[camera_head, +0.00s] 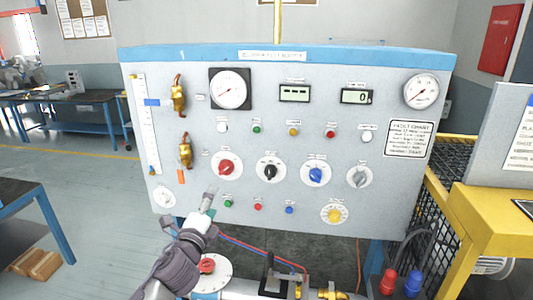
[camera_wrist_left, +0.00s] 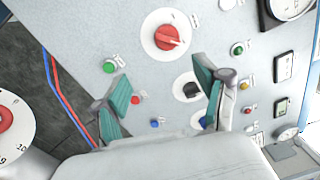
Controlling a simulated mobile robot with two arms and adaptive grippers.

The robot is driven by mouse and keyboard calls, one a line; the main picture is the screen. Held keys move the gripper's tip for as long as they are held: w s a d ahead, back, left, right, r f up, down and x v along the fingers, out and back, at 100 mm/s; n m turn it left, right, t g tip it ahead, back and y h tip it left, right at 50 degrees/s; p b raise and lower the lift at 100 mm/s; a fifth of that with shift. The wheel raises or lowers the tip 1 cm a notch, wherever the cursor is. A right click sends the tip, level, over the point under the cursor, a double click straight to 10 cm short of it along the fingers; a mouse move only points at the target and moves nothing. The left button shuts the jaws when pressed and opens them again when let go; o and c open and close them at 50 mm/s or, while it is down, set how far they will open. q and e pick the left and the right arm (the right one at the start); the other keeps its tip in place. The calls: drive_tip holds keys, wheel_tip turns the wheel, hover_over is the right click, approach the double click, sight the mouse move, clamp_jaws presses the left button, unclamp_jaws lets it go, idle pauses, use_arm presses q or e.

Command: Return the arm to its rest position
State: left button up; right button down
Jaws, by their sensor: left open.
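My left gripper (camera_head: 208,203) is in front of the lower left part of the grey control panel (camera_head: 270,135). In the left wrist view its two green-padded fingers (camera_wrist_left: 165,100) are spread apart with nothing between them. Beyond the fingers the panel shows a red knob (camera_wrist_left: 168,38), a black knob (camera_wrist_left: 190,88) and small green, red and blue buttons. In the head view the red knob (camera_head: 226,168) lies above and right of the fingertips. I cannot tell the exact gap between fingers and panel. My right gripper is not in view.
A red dial (camera_head: 207,265) on a white disc and brass fittings (camera_head: 330,293) sit below the panel. A yellow-framed mesh cage (camera_head: 440,195) stands at right with red and blue caps near it. A dark table (camera_head: 25,190) stands at left; open floor lies between.

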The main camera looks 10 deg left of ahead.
use_arm(q)
drive_tip(key=s+f+n+g+y, duration=0.2)
drive_tip(key=s+f+n+g, duration=0.65)
drive_tip(key=s+f, duration=0.7)
drive_tip(key=s+d+f+n+g+h, duration=0.1)
drive_tip(key=s+f+n+g, duration=0.3)
drive_tip(key=s, duration=0.8)
drive_tip(key=s+d+f+n+g+h, duration=0.1)
drive_tip(key=s+f+n+g, duration=0.4)
drive_tip(key=s, duration=0.7)
wheel_tip(320, 180, down, 31)
drive_tip(key=s+t+b, duration=0.1)
drive_tip(key=b, duration=0.6)
drive_tip(key=s+a+f+b, duration=0.1)
drive_tip(key=s+f+b, duration=0.2)
drive_tip(key=s+f, duration=0.5)
drive_tip(key=s+a+f+g+b, duration=0.1)
drive_tip(key=s+f+b, duration=0.2)
drive_tip(key=s+f, duration=0.6)
wheel_tip(320, 180, down, 7)
drive_tip(key=shift+a+r, duration=0.1)
drive_tip(key=shift+a, duration=0.25)
